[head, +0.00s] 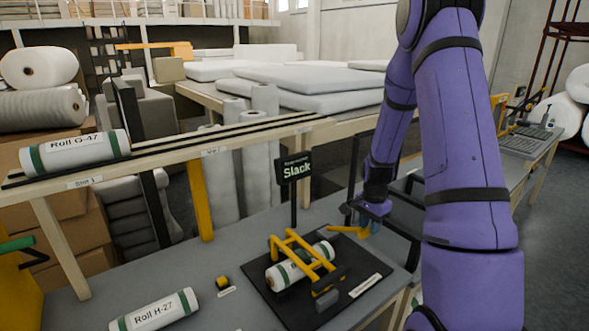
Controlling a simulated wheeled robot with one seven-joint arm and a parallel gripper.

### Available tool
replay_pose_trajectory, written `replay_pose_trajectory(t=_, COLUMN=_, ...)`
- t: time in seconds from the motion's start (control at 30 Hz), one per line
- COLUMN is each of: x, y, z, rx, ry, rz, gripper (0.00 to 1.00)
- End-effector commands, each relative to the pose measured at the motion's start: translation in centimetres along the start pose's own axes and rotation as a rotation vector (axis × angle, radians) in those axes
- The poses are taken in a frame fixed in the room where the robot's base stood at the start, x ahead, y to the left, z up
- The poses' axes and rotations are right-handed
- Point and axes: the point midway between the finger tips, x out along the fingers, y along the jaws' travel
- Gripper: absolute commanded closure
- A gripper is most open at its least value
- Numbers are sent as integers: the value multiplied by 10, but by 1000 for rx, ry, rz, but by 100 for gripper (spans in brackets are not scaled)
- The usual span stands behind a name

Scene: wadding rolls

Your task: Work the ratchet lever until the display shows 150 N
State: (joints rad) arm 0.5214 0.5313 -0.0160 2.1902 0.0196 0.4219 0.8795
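The display (295,169) is a dark sign on a post and reads "Slack", with a smaller line above that I cannot read. Below it, a yellow frame (288,243) stands over a white roll with green bands (287,272) on a black base plate (284,307). A yellow bar, seemingly the ratchet lever (341,229), reaches right from near the frame to my gripper. My gripper (366,226) points down at the bar's right end. Its fingers are small and partly hidden, so I cannot tell whether they touch or grip it.
Roll H-27 (155,312) lies on the grey bench (240,250) at front left, near a small yellow-black block (222,283). Roll G-47 (75,152) rests on the raised wooden rail (225,134). A yellow post (200,200) supports the rail. White pads (300,82) lie behind.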

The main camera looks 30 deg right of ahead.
Motion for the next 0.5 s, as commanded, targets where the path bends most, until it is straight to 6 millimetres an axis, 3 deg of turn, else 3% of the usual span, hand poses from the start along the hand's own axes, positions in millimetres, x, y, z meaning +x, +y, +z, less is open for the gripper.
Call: replay_pose_trajectory(t=0.5, x=25, y=10, z=0, rx=-1, ry=0, rz=-1, gripper=72)
